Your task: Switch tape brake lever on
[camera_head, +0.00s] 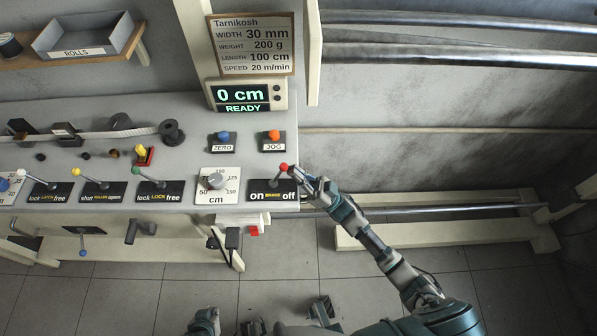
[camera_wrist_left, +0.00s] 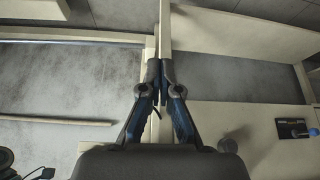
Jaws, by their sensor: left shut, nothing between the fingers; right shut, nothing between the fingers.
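The tape brake lever (camera_head: 283,167) has a red knob and stands on a black plate (camera_head: 258,191) marked on, brake and off, at the bench's right front corner. Its knob leans right of its base, toward the off side. My right gripper (camera_head: 294,174) is shut with nothing held, right beside the red knob on its off side; I cannot tell whether it touches. My left gripper (camera_wrist_left: 163,75) shows in the left wrist view, shut and empty, with its fingertips together. In the head view I cannot pick it out clearly among my parts at the bottom.
Left of the brake plate stands a grey dial (camera_head: 215,181), then levers with green (camera_head: 136,171) and yellow (camera_head: 76,172) knobs. Behind are the ZERO (camera_head: 223,136) and JOG (camera_head: 273,135) buttons and a display (camera_head: 243,95) reading 0 cm READY. Open floor lies in front.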

